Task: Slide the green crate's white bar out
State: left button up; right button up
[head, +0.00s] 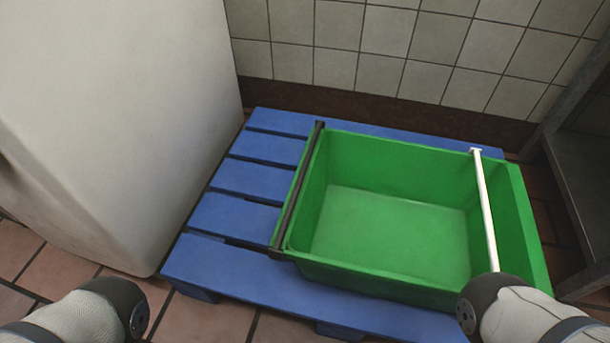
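An open green crate (395,271) sits on a blue pallet (239,221), and the inside I can see is empty. A white bar (484,205) lies across the crate's top near its right end, running from the back rim to the front. Its near end is hidden behind my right arm. A black bar (301,186) lies along the crate's left end. My arms show only as rounded links at the bottom left and bottom right. Neither gripper can be seen, and nothing shows whether one touches the white bar.
A large whitish block (125,125) stands at the left beside the pallet. A tiled wall (380,50) is behind. A dark metal frame (575,180) stands close at the right. Bare reddish floor tiles (60,270) show at the front left.

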aim_at(491, 239)
jog(key=l+z, duration=0.1)
jog(key=z, duration=0.85)
